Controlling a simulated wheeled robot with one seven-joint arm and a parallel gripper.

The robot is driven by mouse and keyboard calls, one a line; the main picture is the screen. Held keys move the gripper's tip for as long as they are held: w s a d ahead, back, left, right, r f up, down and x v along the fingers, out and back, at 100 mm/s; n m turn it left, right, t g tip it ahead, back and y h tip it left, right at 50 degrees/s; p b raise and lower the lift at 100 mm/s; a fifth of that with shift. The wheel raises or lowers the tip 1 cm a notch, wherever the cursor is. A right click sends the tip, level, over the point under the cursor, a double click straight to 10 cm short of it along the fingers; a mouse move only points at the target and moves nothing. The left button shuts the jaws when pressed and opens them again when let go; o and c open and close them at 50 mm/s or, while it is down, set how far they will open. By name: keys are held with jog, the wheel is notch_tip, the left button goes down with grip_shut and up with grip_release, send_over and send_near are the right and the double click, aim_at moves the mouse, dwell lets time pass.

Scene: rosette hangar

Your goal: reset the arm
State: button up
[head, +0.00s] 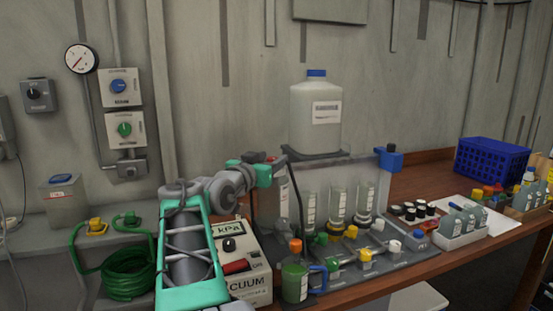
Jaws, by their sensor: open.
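My arm, with teal and grey links, rises from the bottom of the head view at left of centre. It bends right over the bench, in front of the vacuum box (250,264). Its far end, a small teal block, shows near the left side of the clear rig under the large white bottle (315,117). I cannot make out the gripper's fingers beyond that block. I see nothing held at the visible end of the arm.
A coiled green hose (128,273) lies left of my arm. Right of it stand a green jar with an orange cap (295,281), a valve manifold and several filter cups. A white bottle rack (460,232) and blue crate (491,160) stand farther right. Bare wood shows before the crate.

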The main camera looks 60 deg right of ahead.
jog(key=a, duration=0.3)
jog(key=shift+a, duration=0.25)
